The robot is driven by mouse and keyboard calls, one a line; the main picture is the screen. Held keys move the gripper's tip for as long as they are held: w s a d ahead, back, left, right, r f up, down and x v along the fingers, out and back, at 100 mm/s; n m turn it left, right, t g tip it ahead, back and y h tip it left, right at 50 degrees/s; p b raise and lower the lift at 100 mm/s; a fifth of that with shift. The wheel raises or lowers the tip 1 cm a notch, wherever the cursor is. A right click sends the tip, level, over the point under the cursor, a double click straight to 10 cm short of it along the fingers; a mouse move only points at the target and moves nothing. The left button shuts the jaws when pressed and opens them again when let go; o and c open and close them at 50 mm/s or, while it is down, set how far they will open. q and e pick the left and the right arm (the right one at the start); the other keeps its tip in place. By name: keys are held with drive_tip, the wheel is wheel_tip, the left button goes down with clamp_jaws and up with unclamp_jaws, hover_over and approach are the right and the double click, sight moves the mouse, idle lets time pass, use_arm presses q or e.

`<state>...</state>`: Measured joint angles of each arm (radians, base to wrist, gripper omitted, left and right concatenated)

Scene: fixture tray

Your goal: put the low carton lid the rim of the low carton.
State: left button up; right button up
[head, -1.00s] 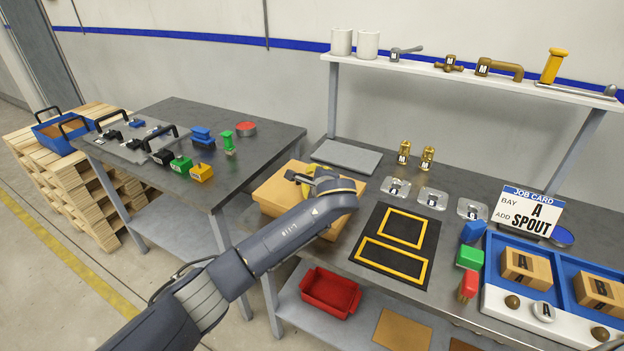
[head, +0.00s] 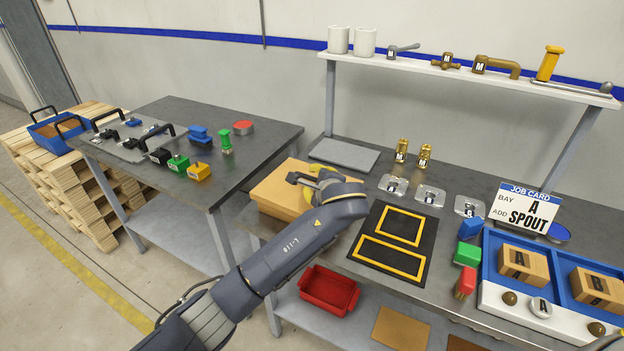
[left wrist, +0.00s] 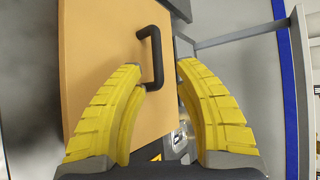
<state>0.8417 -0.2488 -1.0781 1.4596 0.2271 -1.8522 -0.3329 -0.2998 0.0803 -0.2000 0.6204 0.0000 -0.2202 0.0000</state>
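The low carton (head: 275,197) is a tan box at the left end of the right-hand bench in the head view. In the left wrist view a flat tan panel with a black bar handle (left wrist: 153,58) fills the middle; it looks like the low carton lid (left wrist: 95,60). I cannot tell whether the lid sits evenly on the carton's rim. My left gripper (left wrist: 160,70) has its yellow fingers apart, with the handle between and beyond the tips, and no clear grip on it. In the head view my left wrist hides part of the carton. My right gripper is not in view.
A black mat with yellow outlines (head: 372,262) lies right of the carton. A grey plate (head: 345,154) lies behind it. The blue tray (head: 490,262) with boxes stands at the right. A red bin (head: 329,290) is on the shelf below. The left-hand bench (head: 265,130) holds several small parts.

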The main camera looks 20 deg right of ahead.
use_arm(q)
drive_tip(key=shift+v, duration=0.8)
drive_tip(key=shift+w, duration=0.1)
idle(0.6)
